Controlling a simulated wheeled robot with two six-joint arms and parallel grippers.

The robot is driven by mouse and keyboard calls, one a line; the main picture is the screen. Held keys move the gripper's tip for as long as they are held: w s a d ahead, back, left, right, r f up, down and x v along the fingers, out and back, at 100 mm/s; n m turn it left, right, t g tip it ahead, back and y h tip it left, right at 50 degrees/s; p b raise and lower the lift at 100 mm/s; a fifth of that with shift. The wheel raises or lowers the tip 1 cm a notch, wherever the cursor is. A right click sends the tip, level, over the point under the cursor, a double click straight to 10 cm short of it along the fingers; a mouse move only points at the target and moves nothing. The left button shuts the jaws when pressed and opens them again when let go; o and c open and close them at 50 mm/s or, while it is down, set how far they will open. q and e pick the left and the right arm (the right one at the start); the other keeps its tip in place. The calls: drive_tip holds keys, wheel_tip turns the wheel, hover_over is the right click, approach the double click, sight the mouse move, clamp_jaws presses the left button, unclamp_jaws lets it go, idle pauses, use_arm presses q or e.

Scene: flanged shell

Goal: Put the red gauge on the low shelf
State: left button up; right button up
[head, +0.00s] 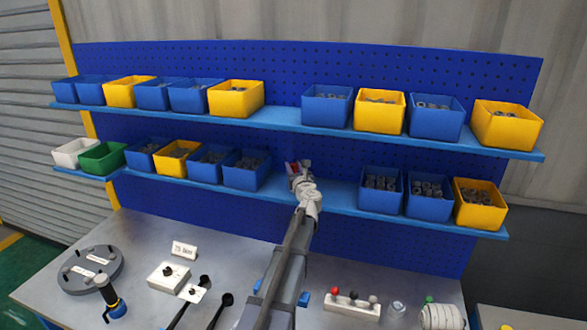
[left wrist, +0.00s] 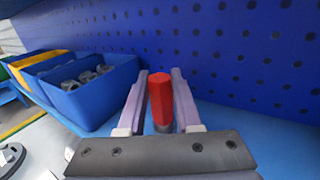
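The red gauge (head: 294,166) is at the low shelf (head: 340,200), in the gap between the blue bins left and right of it. In the left wrist view the red gauge (left wrist: 160,98) stands upright between the two fingers of my left gripper (left wrist: 160,90), whose tips lie close against its sides. My left gripper (head: 297,172) hides most of the gauge in the head view. The low shelf (left wrist: 240,135) shows light blue around it; whether the gauge's foot touches it is hard to tell. My right gripper is not in view.
A blue bin (left wrist: 92,95) of parts stands just left of the gripper; another blue bin (head: 380,192) stands to the right. The upper shelf (head: 282,118) runs above, and a blue pegboard (head: 280,145) is behind. The workbench (head: 225,250) below holds several tools and fixtures.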

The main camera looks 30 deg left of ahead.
use_arm(q)
drive_tip(key=o, duration=0.4)
drive_tip(key=shift+r+p, duration=0.25)
drive_tip(key=shift+p, duration=0.05)
drive_tip(key=v, duration=1.2)
drive_tip(key=shift+a, duration=0.1)
